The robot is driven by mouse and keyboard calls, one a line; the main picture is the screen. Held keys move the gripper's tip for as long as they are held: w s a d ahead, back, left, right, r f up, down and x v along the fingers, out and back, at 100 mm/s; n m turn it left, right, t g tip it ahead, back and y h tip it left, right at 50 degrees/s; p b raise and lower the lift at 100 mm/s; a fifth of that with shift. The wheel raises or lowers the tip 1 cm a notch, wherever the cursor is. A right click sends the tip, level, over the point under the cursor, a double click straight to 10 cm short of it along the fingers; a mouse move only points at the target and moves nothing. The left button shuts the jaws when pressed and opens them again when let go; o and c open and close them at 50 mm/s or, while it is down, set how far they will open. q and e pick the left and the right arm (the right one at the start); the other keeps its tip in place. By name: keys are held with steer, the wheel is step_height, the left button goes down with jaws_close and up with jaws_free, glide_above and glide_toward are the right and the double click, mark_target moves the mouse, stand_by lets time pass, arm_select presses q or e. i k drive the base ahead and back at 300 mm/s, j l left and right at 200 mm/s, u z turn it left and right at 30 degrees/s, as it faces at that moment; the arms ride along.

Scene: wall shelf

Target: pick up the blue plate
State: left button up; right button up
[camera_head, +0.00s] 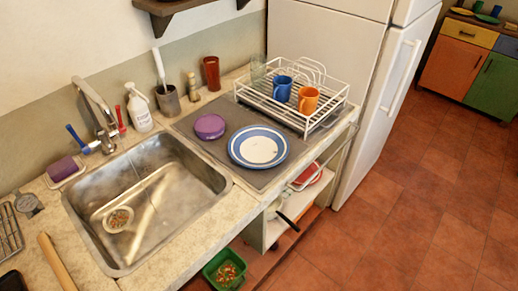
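The blue plate (257,146) has a blue rim and a white middle. It lies flat on the grey drain board (202,150) to the right of the sink. Nothing covers it from above. Neither of my grippers shows in the head view, so their distance from the plate and their opening cannot be seen.
A purple round dish (210,127) sits just left of the plate. A white dish rack (292,95) with a blue mug (282,89) and an orange mug (308,100) stands behind right. The metal sink (145,200) lies left, the fridge (335,60) behind.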

mark_target(254, 147)
steer(key=i+l+u, duration=0.2)
steer(key=l+u, duration=0.15)
steer(key=l, duration=0.35)
steer(key=i+l+u, duration=0.15)
steer(key=l+u, duration=0.25)
steer(key=l, duration=0.3)
steer(key=l+u, duration=0.35)
steer(key=l, duration=0.4)
